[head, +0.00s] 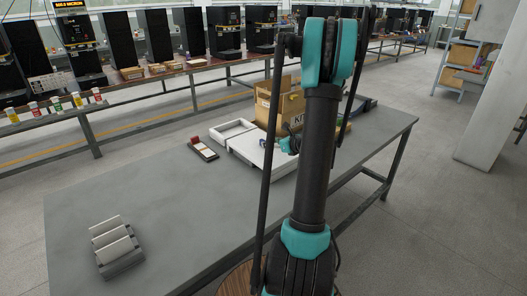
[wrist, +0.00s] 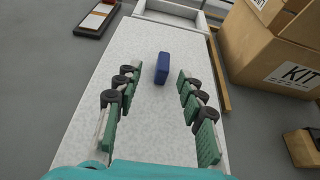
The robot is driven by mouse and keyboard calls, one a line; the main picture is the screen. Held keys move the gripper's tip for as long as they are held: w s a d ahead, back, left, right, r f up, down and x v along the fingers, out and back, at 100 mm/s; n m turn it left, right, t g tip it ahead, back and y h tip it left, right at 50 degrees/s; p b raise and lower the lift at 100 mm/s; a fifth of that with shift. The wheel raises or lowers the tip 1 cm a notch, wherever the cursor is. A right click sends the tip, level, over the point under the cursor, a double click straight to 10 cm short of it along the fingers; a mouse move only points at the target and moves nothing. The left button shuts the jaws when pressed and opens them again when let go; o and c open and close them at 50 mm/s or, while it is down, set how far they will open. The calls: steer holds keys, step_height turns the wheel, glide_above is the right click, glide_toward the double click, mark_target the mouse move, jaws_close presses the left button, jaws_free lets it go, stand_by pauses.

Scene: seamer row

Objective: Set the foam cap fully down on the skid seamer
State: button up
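A wide, flat, speckled white slab (wrist: 150,110), which looks like the foam cap, fills the middle of the wrist view; it also shows on the table in the head view (head: 275,158). A small blue block (wrist: 162,68) stands up from it. My gripper (wrist: 157,80) is open over the slab, its green-padded fingers on either side of the block and apart from it. An open white tray-like frame (wrist: 172,11) shows at the slab's far end. I cannot tell which part is the skid seamer, or whether the slab is fully seated.
A cardboard box marked KIT (head: 285,105) stands close behind the slab, with a wooden strip (wrist: 219,75) along the slab's right side. A dark red-and-white device (head: 203,149) lies to the left. A grey rack with upright plates (head: 117,250) stands front left; the table (head: 165,195) between is clear.

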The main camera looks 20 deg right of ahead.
mark_target(263, 150)
steer(key=shift+d+x, duration=0.2)
steer(key=shift+x, duration=2.95)
steer(key=shift+w+r, duration=0.15)
jaws_close()
